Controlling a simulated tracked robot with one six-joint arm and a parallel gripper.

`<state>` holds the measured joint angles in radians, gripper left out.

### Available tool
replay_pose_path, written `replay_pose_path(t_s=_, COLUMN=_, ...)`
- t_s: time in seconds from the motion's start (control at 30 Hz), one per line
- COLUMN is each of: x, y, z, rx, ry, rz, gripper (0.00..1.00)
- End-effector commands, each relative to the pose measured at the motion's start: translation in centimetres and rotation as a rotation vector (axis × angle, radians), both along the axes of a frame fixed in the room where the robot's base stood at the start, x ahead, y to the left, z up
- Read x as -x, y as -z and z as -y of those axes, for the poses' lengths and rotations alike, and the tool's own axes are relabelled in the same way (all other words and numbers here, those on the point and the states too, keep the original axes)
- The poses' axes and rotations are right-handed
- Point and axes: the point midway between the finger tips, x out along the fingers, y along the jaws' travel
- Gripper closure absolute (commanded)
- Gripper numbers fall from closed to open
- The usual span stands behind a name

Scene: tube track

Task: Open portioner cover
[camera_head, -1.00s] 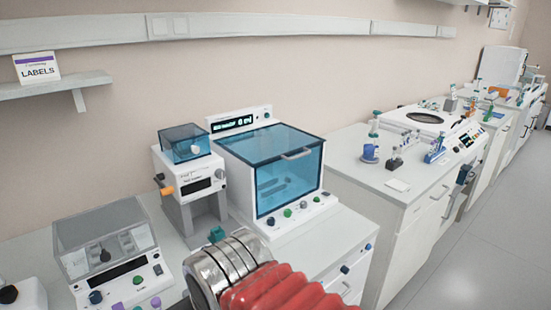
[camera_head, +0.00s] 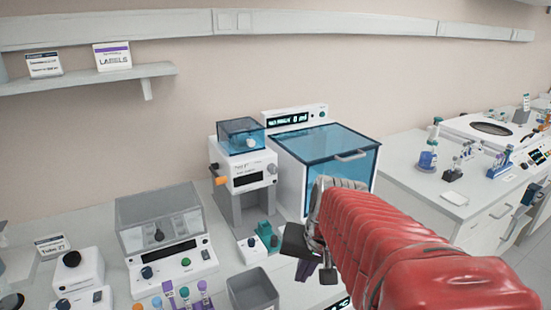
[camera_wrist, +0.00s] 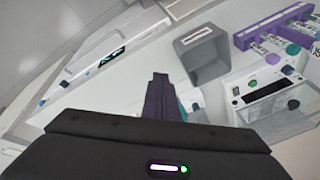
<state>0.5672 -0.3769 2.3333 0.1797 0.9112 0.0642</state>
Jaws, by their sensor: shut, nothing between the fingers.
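A large white machine with a blue see-through cover (camera_head: 320,157) stands on the bench in the middle of the head view. Its cover is down, with a pale handle at the upper front edge, and its display (camera_head: 290,119) is lit. I cannot read which machine is named portioner. A smaller white device with a blue clear lid (camera_head: 240,135) stands to its left, lid closed. My gripper (camera_head: 304,271) hangs in front of the large machine, apart from both covers. Its purple fingers (camera_wrist: 158,97) are together and empty in the wrist view. My red arm hides the large machine's lower front.
A grey-lidded device (camera_head: 160,220) stands at the left. A grey open bin (camera_head: 253,291), coloured tubes (camera_head: 185,295) and a teal item (camera_head: 267,236) crowd the bench front. A second bench (camera_head: 420,175) with lab items lies right, across a gap.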

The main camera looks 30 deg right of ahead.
Motion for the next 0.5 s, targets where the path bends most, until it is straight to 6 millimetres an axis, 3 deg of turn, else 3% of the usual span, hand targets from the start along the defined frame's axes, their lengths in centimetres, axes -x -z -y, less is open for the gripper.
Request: replay_pose_path(t_s=0.5, x=-2.7, y=0.2, z=11.5, rx=-0.335, ry=0.645, rz=0.092, gripper=1.0)
